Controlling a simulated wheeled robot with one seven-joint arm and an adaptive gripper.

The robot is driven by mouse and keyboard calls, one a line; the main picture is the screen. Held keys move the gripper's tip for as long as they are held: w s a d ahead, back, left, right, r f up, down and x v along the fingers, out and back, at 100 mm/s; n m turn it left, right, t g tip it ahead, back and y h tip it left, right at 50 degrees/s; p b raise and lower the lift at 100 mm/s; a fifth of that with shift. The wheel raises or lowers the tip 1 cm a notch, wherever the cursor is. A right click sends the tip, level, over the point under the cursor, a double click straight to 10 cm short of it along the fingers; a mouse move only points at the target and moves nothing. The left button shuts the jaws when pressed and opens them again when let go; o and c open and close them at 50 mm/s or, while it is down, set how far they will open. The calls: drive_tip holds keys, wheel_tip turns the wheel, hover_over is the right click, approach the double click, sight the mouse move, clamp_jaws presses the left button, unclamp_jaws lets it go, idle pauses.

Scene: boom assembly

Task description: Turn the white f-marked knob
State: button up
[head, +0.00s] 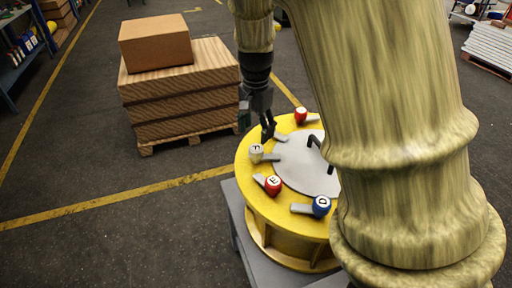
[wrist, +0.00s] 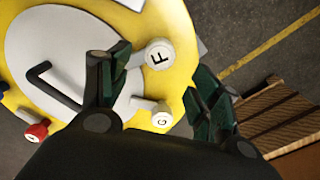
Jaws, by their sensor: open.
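The white F-marked knob (wrist: 158,53) has a grey lever and sits on the yellow rim of a round drum lid (head: 247,180). In the head view this knob (head: 257,152) is at the lid's left side. My gripper (head: 268,135) points down over the lid, just behind and to the right of it. In the wrist view my gripper (wrist: 155,82) is open, its dark fingers apart. The F knob shows between and a little beyond the fingertips, apparently not held. A white G-marked knob (wrist: 162,118) also shows between the fingers. In the head view the gripper hides the G knob.
On the rim are a red E knob (head: 273,185), a blue D knob (head: 321,205) and another red knob (head: 301,115). A black handle (wrist: 52,84) stands on the grey central plate. A pallet stack (head: 180,95) with a box stands behind left. My arm hides the lid's right side.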

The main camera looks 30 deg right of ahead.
sight(256, 147)
drive_tip(key=shift+f+p, duration=0.55)
drive_tip(key=shift+f, duration=3.45)
drive_tip(key=c, duration=1)
